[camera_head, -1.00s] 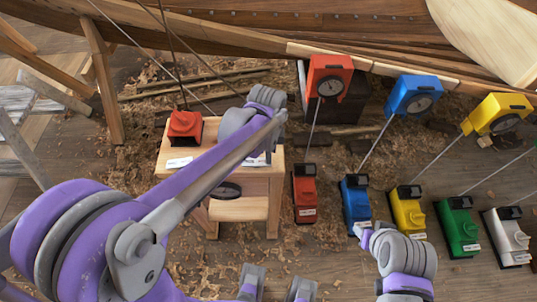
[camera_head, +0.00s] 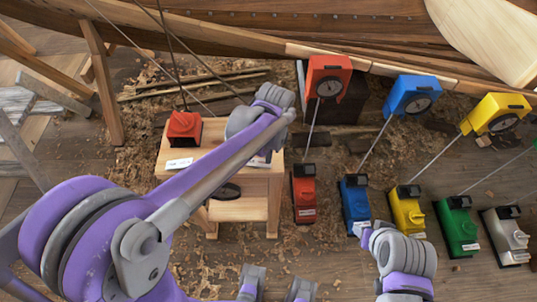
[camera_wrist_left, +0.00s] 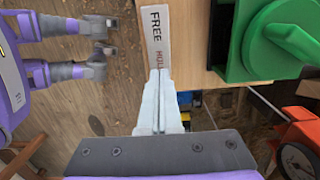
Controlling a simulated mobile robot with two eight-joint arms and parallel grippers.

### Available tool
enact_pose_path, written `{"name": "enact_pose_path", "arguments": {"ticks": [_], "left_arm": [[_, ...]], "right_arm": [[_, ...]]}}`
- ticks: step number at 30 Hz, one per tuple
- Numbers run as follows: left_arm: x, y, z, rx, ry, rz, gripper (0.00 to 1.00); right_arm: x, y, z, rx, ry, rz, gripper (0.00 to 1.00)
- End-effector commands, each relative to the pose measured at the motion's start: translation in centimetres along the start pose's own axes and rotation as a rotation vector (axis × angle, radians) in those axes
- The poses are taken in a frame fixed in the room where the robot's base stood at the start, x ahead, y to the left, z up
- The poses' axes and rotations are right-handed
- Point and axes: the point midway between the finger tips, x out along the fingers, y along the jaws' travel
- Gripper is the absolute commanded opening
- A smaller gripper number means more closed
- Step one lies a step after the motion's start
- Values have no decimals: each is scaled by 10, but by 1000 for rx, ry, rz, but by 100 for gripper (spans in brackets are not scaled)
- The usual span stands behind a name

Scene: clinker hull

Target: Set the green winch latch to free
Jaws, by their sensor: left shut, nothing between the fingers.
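In the left wrist view the green winch latch (camera_wrist_left: 285,35) has a round body with a raised bar handle and sits on the wooden bench top (camera_wrist_left: 212,90). A white label (camera_wrist_left: 157,28) reading FREE and HOLD lies to its left, its lower end covered by my fingers. My left gripper (camera_wrist_left: 162,75) is shut and empty over that label end, left of and apart from the latch. In the head view my left arm hides the gripper and the latch; part of the label shows beside the wrist.
A red winch (camera_head: 184,127) stands on the bench's left (camera_head: 240,183). Red (camera_head: 304,190), blue (camera_head: 355,205), yellow (camera_head: 407,215), green (camera_head: 458,228) and white (camera_head: 503,238) boxes stand on the floor, with cables up to dial gauges. The hull (camera_head: 230,30) spans the back.

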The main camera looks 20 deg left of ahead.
Motion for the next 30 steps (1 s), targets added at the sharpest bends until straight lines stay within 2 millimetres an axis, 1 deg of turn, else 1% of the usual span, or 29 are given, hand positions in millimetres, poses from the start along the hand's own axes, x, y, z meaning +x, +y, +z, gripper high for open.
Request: {"name": "enact_pose_path", "arguments": {"ticks": [2, 11, 14, 17, 20, 23, 27, 30], "left_arm": [[-3, 0, 0, 0, 0, 0, 0], [-3, 0, 0, 0, 0, 0, 0], [-10, -1, -2, 0, 1, 0, 0], [-26, -2, -6, -1, 1, -2, 0], [-50, -5, -13, -1, 2, -4, 0], [-69, -4, -17, -3, 1, -1, 0], [-99, -3, -22, -2, 0, 0, 0], [-116, -3, -26, -3, 0, 0, 0]], "right_arm": [[-2, 0, -1, 0, 1, 0, 50], [-2, 0, -1, 0, 1, 0, 50], [-6, 0, -4, 0, 3, 0, 50], [-16, 0, -12, 0, 8, 0, 50], [-30, 0, -23, 0, 16, 0, 50], [-27, 0, -21, 0, 14, 0, 50], [-28, 0, -22, 0, 15, 0, 50], [-29, 0, -22, 0, 15, 0, 50]]}}
